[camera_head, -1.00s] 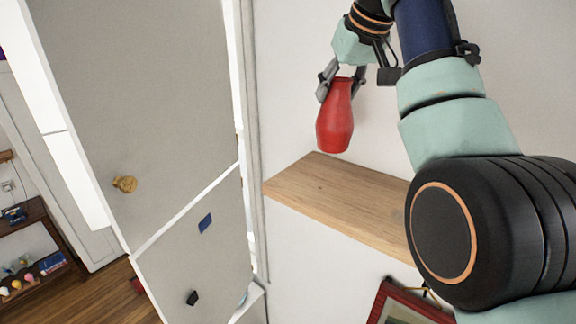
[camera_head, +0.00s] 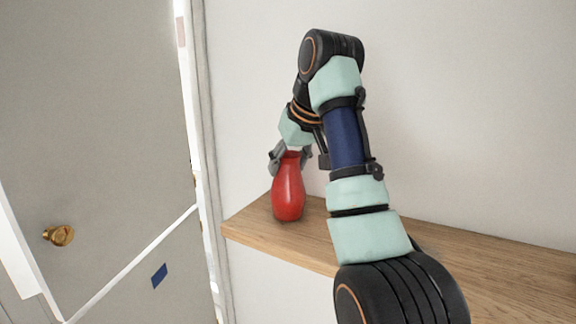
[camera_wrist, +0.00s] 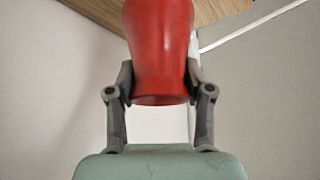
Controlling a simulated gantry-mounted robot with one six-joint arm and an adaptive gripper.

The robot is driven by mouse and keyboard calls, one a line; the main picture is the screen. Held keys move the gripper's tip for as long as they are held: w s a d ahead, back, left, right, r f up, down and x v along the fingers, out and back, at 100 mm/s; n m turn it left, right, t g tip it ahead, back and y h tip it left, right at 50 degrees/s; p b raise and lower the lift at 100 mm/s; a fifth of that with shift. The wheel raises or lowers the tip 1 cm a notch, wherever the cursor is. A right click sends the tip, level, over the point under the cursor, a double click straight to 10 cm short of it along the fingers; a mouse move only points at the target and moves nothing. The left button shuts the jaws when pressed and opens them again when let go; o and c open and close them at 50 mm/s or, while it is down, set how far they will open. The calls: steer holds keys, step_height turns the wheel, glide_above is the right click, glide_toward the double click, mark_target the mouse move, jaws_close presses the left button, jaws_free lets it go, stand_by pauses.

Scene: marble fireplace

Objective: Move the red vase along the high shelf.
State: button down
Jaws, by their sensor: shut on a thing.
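The red vase (camera_head: 288,192) is upright over the left end of the wooden high shelf (camera_head: 470,256) in the head view. Its base appears at or just above the shelf top; I cannot tell if it touches. My gripper (camera_head: 291,158) is shut on the vase near its top, with a finger on each side. In the wrist view the vase (camera_wrist: 158,50) sits between both fingers of my gripper (camera_wrist: 160,78), its rim toward the camera. A strip of the shelf (camera_wrist: 218,10) shows beyond it.
A grey door (camera_head: 100,130) with a brass knob (camera_head: 59,236) stands left of the shelf, beside a white frame. A plain wall (camera_head: 480,110) rises behind the shelf. The shelf is bare to the right of the vase, partly hidden by my arm.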

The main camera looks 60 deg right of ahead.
steer(key=shift+r, duration=0.1)
steer(key=shift+c, duration=2.3)
jaws_free()
steer(key=shift+f, duration=0.2)
steer(key=shift+r, duration=0.2)
steer(key=shift+s+a+r+b, duration=0.1)
steer(key=shift+s+b, duration=0.05)
steer(key=shift+b, duration=0.65)
steer(key=b+v, duration=0.1)
steer(key=v, duration=1)
steer(key=shift+r+b, duration=0.3)
steer(key=shift+b, duration=0.05)
